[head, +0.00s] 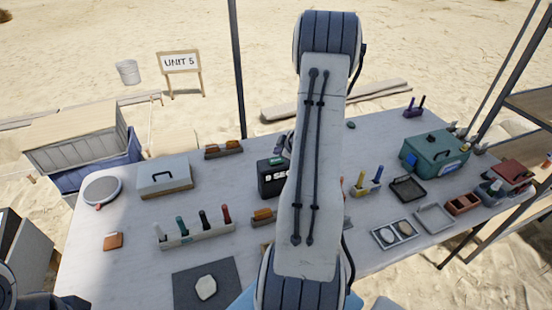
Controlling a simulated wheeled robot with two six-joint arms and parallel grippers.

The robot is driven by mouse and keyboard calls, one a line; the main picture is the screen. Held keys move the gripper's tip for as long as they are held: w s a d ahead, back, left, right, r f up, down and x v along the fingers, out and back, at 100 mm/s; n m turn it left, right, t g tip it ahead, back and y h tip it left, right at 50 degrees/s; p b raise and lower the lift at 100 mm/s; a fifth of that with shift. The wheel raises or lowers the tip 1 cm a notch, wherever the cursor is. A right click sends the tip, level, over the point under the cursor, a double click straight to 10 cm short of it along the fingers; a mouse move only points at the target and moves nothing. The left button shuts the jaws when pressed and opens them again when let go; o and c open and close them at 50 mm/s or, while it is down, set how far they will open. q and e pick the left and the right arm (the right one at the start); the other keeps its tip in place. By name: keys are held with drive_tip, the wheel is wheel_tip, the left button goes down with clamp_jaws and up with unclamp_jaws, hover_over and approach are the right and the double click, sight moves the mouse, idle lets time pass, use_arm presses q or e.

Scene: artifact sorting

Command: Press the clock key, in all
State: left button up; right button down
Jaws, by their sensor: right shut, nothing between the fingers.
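A small black clock (271,180) with pale marks on its front stands on the table near the middle of the head view. A green key (277,161) shows on its top. My right arm crosses the picture just right of the clock and hides its right side. A small part of my right gripper (285,143) shows beside the arm, just behind and above the key; it is shut and empty. The arm hides most of it, and I cannot tell whether it touches the key. My left gripper is out of view.
A rack of brushes (193,236) and a white box (165,176) stand left of the clock. A dark mat (228,272) with a pale stone lies in front. A green toolbox (434,152) and several trays stand right. Bare table lies behind the clock.

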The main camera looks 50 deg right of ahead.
sight(279, 162)
wheel_tip(279, 162, up, 4)
drive_tip(key=p, duration=0.3)
drive_tip(key=shift+r, duration=0.1)
idle(0.6)
